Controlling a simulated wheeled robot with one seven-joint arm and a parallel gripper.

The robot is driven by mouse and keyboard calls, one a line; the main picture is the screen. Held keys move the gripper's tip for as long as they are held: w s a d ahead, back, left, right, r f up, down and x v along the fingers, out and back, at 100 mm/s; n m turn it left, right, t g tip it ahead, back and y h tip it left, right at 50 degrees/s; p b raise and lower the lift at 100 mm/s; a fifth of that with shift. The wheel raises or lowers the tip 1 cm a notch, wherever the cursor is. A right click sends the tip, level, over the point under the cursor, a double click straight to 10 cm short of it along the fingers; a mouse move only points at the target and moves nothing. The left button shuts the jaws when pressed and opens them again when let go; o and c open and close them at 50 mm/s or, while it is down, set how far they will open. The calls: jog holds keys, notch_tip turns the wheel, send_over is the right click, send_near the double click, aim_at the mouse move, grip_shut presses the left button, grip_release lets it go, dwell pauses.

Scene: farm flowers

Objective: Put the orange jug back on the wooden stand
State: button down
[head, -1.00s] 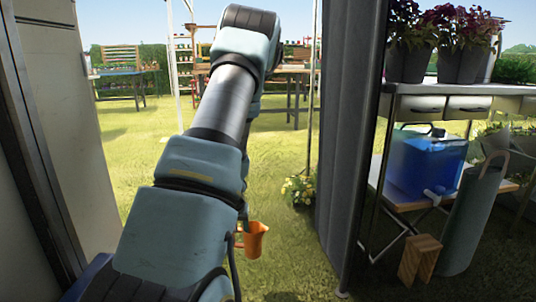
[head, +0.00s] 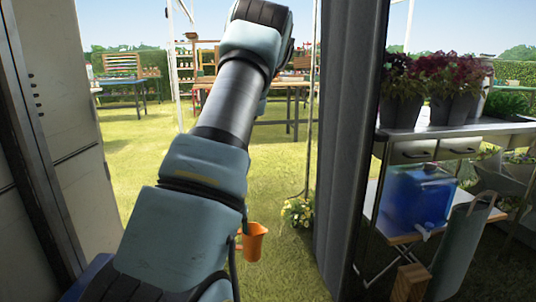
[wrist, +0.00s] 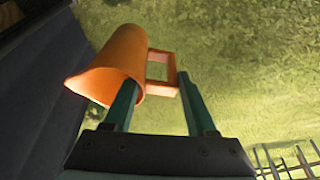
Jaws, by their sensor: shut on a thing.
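The orange jug (head: 253,242) hangs in the air below my arm in the head view, above the grass. In the wrist view the jug (wrist: 112,65) is tilted, with its square handle (wrist: 158,67) between the two green fingers of my gripper (wrist: 157,80). The gripper is shut on the handle. In the head view my arm hides most of the gripper. At the lower right is a low wooden piece (head: 410,283), and a wooden-topped folding stand (head: 398,237) carries a blue water container (head: 420,197). I cannot tell which is the task's stand.
A metal shelf (head: 455,130) with potted plants stands above the blue container. A pale panel (head: 85,150) is close on the left. Yellow flowers (head: 298,211) stand beyond the jug. Open grass lies ahead.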

jog(key=w+r+p+v, duration=0.1)
jog(key=w+p+v, duration=0.1)
jog(key=p+v, duration=0.8)
jog(key=w+r+p+v, duration=0.1)
jog(key=w+p+v, duration=0.2)
jog(key=p+v, duration=0.75)
jog(key=s+f+b, duration=0.1)
jog(key=s+f, duration=0.4)
jog(key=shift+s+a+b, duration=0.25)
jog(key=shift+s+b, duration=0.05)
jog(key=shift+f, duration=0.1)
